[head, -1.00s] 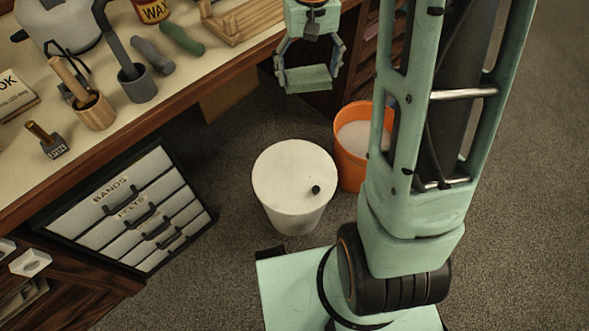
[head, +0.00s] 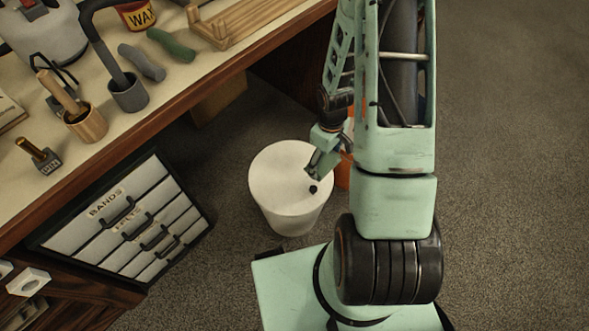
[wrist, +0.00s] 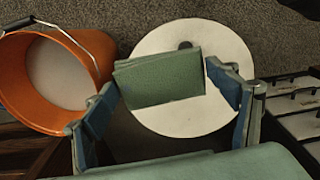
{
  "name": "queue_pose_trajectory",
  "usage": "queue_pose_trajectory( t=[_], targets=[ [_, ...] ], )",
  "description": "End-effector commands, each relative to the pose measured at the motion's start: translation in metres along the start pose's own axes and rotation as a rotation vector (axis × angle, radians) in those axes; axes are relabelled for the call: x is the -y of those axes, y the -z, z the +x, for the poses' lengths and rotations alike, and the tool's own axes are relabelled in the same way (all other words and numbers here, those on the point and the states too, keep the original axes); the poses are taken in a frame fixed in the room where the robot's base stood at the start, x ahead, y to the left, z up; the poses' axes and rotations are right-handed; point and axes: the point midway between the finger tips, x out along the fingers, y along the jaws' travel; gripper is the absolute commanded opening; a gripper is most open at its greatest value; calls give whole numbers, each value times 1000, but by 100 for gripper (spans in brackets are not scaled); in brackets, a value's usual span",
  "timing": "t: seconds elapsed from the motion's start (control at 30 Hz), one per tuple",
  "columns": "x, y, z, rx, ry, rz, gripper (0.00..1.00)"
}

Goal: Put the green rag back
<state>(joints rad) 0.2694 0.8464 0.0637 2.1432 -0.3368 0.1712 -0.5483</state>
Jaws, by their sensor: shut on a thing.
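The green rag (wrist: 160,80), a folded flat block of cloth, sits between the fingers of my gripper (wrist: 163,83) in the wrist view. My gripper is shut on it at its two sides. In the head view my gripper (head: 321,166) is above the right part of the round white bin (head: 290,205); the rag is hard to tell from the gripper there. The bin has a pale flat top with a small black knob (head: 314,189). In the wrist view the rag covers part of that top (wrist: 225,45).
An orange bucket (wrist: 90,45) with whitish contents stands beside the bin; my arm mostly hides it in the head view. A drawer unit (head: 125,225) stands left, under the bench (head: 225,70). Grey and green rolled items (head: 171,45) lie on the bench. Carpet lies open at right.

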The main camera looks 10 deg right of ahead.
Motion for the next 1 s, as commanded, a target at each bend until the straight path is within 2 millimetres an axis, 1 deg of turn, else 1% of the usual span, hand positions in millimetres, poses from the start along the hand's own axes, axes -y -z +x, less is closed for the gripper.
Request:
queue_pose_trajectory(
  t=[0.03, 0.17, 0.2, 0.3, 0.4, 0.5, 0.67, 0.73, 0.8, 0.9, 1.0],
  targets=[
    [4, 14, 10, 0, 0, -6, 70],
    [13, 45, 24, 0, 0, -4, 70],
    [16, 53, 30, 1, 0, -4, 70],
    [20, 67, 50, 2, 1, -1, 70],
    [23, 78, 63, 1, 1, 0, 70],
    [24, 85, 69, 0, 0, 3, 70],
    [26, 91, 76, 1, 1, 2, 70],
    [28, 96, 83, 1, 0, 0, 70],
    [28, 94, 97, 3, 2, 3, 70],
    [27, 95, 110, 2, 1, 3, 70],
    [27, 96, 111, 0, 0, 3, 70]
  ],
)
